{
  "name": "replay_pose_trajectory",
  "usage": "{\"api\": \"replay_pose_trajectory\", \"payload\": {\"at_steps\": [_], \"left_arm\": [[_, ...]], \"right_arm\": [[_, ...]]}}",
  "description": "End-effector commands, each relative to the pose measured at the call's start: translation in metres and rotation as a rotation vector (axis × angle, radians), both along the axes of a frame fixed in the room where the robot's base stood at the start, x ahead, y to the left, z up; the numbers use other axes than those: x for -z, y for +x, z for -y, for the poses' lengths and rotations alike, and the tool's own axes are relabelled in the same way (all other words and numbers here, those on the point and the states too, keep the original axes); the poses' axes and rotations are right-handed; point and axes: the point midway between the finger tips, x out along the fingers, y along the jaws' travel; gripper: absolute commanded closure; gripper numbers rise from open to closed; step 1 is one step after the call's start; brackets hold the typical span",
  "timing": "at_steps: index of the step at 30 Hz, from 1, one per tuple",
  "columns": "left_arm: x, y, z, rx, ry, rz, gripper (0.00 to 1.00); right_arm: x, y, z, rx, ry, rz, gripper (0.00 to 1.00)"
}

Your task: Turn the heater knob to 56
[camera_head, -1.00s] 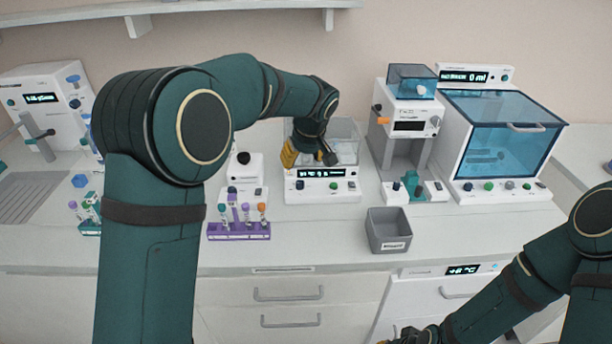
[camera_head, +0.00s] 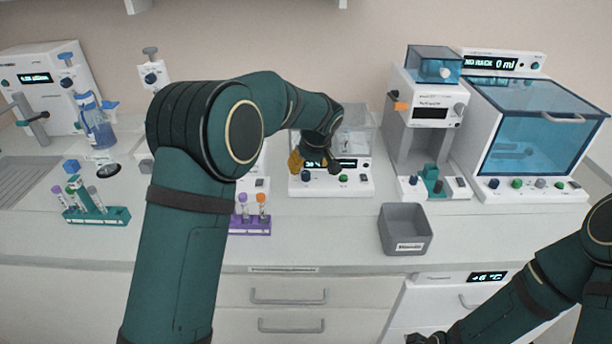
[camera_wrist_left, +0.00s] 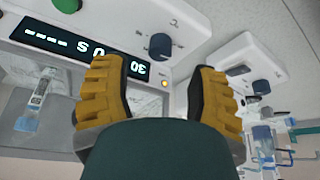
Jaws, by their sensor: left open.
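The heater (camera_head: 360,186) is a white box with a clear-walled top, a dark display, a blue knob (camera_head: 305,176) and a green button (camera_head: 343,178). In the left wrist view its display (camera_wrist_left: 85,45) appears upside down, with 30, 0 S and dashes legible. There the blue knob (camera_wrist_left: 160,46) lies in the gap between the fingertips, a little beyond them. My left gripper (camera_head: 314,163) is open with yellow-padded fingers, just above the heater's front panel, and hides part of the display. My right gripper (camera_head: 428,338) is mostly cut off at the bottom edge.
A grey bin (camera_head: 405,230) stands in front right of the heater. A dispenser (camera_head: 428,130) and a blue-windowed cabinet (camera_head: 535,130) stand to the right. A purple tube rack (camera_head: 250,226) is partly behind my left arm; a green rack (camera_head: 95,213) stands left.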

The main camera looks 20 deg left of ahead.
Motion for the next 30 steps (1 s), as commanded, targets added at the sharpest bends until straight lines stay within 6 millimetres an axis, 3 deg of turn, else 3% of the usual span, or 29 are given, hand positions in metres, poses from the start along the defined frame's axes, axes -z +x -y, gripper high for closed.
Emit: {"api": "replay_pose_trajectory", "payload": {"at_steps": [3, 9, 22, 27, 30], "left_arm": [[0.022, 0.006, -0.006, -0.002, 0.0, -0.002, 0.41], [0.041, 0.013, -0.01, -0.001, -0.001, -0.001, 0.41], [0.047, 0.015, -0.012, 0.0, -0.001, 0.001, 0.42], [0.047, 0.015, -0.012, 0.0, -0.001, 0.001, 1.0], [0.047, 0.015, -0.012, 0.0, -0.001, 0.001, 1.0]], "right_arm": [[0.004, 0.001, 0.0, 0.001, 0.0, 0.002, 1.0], [0.007, 0.002, 0.0, 0.001, 0.0, 0.004, 1.0], [0.008, 0.002, 0.0, 0.002, -0.001, 0.005, 1.0], [0.008, 0.002, 0.0, 0.002, -0.001, 0.005, 1.0], [0.008, 0.002, 0.0, 0.002, -0.001, 0.005, 1.0]]}}
